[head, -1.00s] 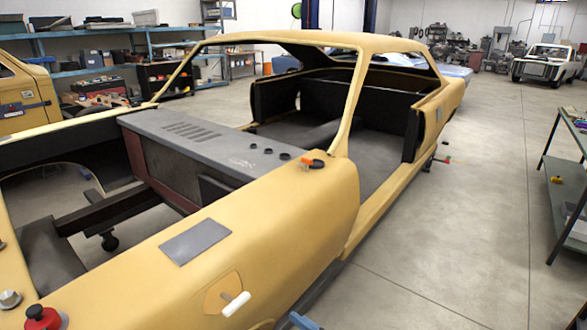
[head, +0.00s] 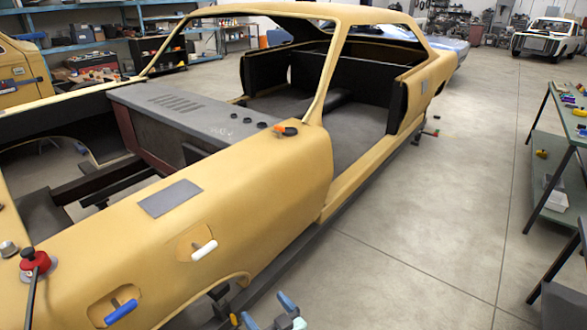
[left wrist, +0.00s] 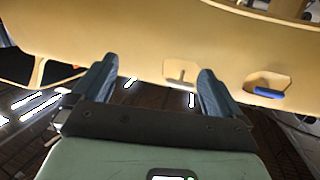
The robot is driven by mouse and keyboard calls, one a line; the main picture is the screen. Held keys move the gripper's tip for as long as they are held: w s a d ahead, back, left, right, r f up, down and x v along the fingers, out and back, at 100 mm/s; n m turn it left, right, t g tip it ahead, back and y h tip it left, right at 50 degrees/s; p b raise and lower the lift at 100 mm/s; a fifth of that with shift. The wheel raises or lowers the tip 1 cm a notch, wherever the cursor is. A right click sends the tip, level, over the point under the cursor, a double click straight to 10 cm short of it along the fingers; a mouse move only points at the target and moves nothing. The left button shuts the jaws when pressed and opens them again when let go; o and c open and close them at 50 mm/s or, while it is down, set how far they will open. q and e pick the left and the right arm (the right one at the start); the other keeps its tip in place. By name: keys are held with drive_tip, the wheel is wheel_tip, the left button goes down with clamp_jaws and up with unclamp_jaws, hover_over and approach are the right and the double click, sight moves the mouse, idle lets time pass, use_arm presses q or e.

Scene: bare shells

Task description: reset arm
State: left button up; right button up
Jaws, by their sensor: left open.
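My left gripper (head: 268,311) shows at the bottom edge of the head view, low beside the yellow car shell (head: 270,170). Its two blue fingers are apart, with nothing between them that I can see. In the left wrist view the gripper (left wrist: 158,70) is open, its fingers spread toward the yellow body panel (left wrist: 150,35). A blue handle (left wrist: 268,92) sits on the panel to the right of the fingers. My right gripper is not in view.
A white handle (head: 204,250), a blue handle (head: 121,312) and a red knob (head: 35,262) sit on the shell. A grey panel (head: 170,198) lies on its top. A green shelf table (head: 550,150) stands at right. Floor (head: 440,220) between is clear.

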use_arm(q)
drive_tip(key=s+a+f+m+g+h+p, duration=0.1)
drive_tip(key=s+a+f+m+g+h, duration=0.2)
drive_tip(key=f, duration=0.8)
drive_tip(key=s+a+f+g+h+p, duration=0.15)
drive_tip(key=s+a+f+h, duration=0.25)
drive_tip(key=f, duration=0.6)
drive_tip(key=s+f+g+h, duration=0.2)
drive_tip(key=s+g, duration=0.1)
drive_tip(key=s, duration=0.5)
drive_tip(key=s+d+f+g+h, duration=0.1)
drive_tip(key=s+f+g+h, duration=0.1)
drive_tip(key=s, duration=0.7)
drive_tip(key=s+f+g+h, duration=0.2)
drive_tip(key=s+g, duration=0.2)
drive_tip(key=s, duration=0.5)
drive_tip(key=shift+d+f+h+p, duration=0.25)
drive_tip(key=shift+d+h+p, duration=0.05)
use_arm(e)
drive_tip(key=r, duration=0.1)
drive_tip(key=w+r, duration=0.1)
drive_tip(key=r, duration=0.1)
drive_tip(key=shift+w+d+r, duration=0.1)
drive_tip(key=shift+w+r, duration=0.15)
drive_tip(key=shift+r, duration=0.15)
